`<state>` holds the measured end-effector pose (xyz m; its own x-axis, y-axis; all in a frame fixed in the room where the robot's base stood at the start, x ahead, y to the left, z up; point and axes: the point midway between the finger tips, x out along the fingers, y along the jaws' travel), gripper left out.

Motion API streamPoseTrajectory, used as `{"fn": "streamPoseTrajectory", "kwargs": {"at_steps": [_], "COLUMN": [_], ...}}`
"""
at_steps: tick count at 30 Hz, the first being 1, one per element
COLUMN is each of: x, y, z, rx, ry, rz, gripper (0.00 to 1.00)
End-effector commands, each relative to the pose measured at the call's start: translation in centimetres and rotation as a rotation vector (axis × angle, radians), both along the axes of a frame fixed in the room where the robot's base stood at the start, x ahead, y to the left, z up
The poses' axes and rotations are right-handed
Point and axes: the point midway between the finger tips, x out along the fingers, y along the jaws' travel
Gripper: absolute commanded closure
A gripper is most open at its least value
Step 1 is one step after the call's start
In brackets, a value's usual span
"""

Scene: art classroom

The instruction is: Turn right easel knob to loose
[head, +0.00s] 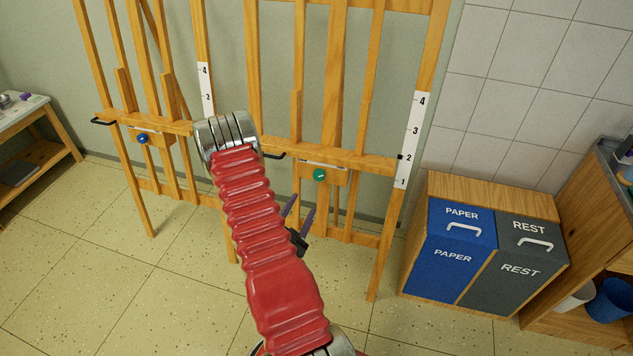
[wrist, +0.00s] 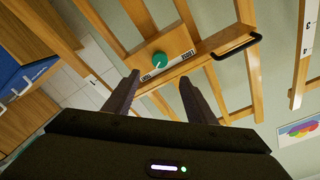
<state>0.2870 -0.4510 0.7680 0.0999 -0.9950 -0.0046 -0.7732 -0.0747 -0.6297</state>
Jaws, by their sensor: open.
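The right easel (head: 335,80) is a wooden frame with a green round knob (head: 319,175) on the block below its tray ledge. In the wrist view the knob (wrist: 154,60) shows beyond my fingertips, with a pale pointer mark and a white label strip (wrist: 190,58) beside it; the lettering is too small to read surely. My gripper (head: 299,210) is below and left of the knob in the head view. In the wrist view its two dark fingers (wrist: 158,78) are spread, with nothing between them, and appear apart from the knob.
A left easel (head: 150,125) with a blue knob (head: 142,138) stands beside it. A black hook (wrist: 237,46) juts from the right easel's ledge. Blue paper (head: 455,250) and grey rest (head: 515,265) bins stand at right. The floor in front is clear.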

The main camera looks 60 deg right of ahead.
Motion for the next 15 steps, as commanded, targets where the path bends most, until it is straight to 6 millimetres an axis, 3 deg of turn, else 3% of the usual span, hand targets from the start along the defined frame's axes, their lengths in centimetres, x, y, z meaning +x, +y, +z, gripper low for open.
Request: {"fn": "streamPoseTrajectory", "kwargs": {"at_steps": [15], "x": [-0.18], "y": [-0.47], "z": [-0.04], "rx": [-0.006], "ry": [0.000], "rz": [-0.004], "gripper": [0.49]}}
